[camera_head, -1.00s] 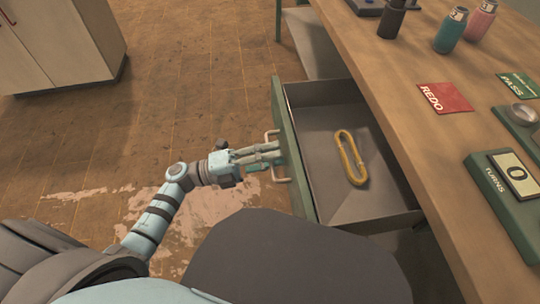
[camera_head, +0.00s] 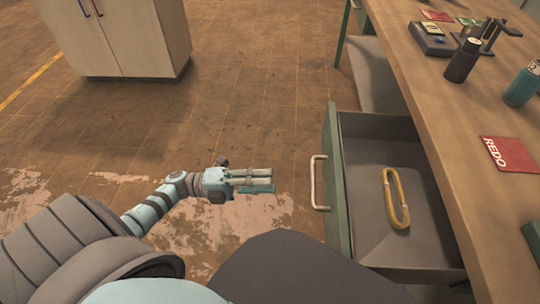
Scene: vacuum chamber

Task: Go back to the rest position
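My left gripper (camera_head: 272,182) is in the air left of the drawer, pointing right. Its fingers lie side by side in this view, and I cannot tell how far apart they are. Nothing shows held in it. A clear gap separates it from the pale drawer handle (camera_head: 314,182). The green-fronted drawer (camera_head: 365,160) is pulled out from under the bench. A yellow oblong ring (camera_head: 388,200) lies inside on the drawer floor. My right gripper is out of view.
The wooden bench (camera_head: 430,85) runs along the right. On it are a dark bottle (camera_head: 462,62), a teal bottle (camera_head: 522,87) and a red REDO card (camera_head: 508,153). A pale cabinet (camera_head: 120,38) stands at the upper left. The floor between cabinet and drawer is clear.

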